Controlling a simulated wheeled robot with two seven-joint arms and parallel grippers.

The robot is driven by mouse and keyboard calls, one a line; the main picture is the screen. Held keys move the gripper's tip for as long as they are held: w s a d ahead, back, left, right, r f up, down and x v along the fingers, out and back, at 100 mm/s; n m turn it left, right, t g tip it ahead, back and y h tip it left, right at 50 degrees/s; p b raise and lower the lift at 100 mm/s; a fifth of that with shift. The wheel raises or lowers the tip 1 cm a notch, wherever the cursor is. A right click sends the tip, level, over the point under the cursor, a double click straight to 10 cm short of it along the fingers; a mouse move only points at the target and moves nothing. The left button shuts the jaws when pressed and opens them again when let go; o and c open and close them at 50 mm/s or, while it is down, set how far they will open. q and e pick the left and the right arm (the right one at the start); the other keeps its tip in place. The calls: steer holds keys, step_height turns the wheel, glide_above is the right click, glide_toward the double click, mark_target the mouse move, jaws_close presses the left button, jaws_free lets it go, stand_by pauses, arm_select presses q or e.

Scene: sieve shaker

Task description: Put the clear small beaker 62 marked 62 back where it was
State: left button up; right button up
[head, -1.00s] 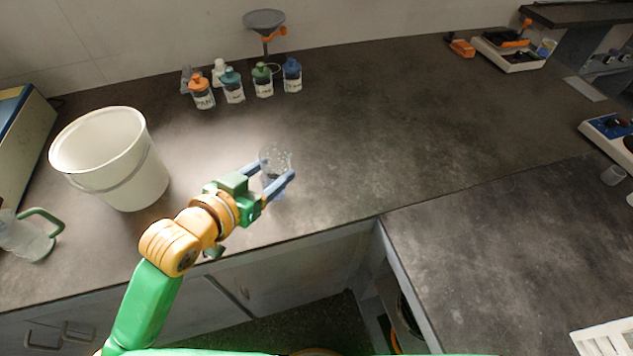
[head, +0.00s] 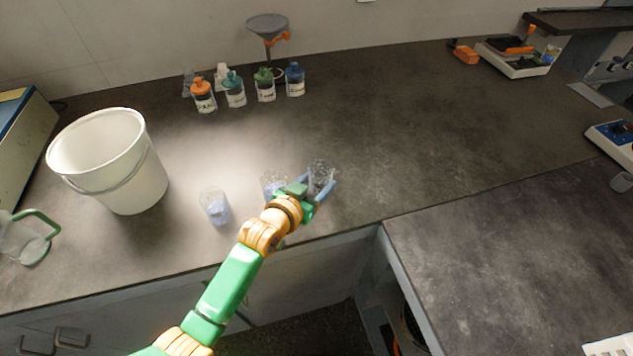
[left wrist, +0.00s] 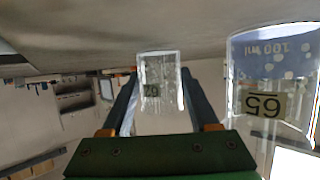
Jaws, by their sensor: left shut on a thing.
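My left gripper (head: 322,190) is shut on a clear small beaker (head: 320,172), held upright between its two blue fingers. In the left wrist view the held beaker (left wrist: 160,82) has a small label that seems to read 62, though it is blurred. I cannot tell whether its base touches the bench. A second clear beaker (head: 273,184) stands just left of the gripper, partly hidden by it. A third clear beaker (head: 215,205) stands further left. One other beaker with a number label (left wrist: 268,85) shows large at the right in the left wrist view. My right gripper is not in view.
A white bucket (head: 112,165) stands at the left, with a clear jug (head: 25,240) in front. Several capped bottles (head: 235,92) and a funnel stand (head: 267,30) are at the back. The bench (head: 420,130) is clear to the right of the held beaker.

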arm_select(q)
steer(key=o, duration=1.1)
steer(key=shift+o, duration=0.2)
steer(key=shift+r, duration=0.2)
steer(key=p+v, duration=0.2)
steer(key=v, duration=1)
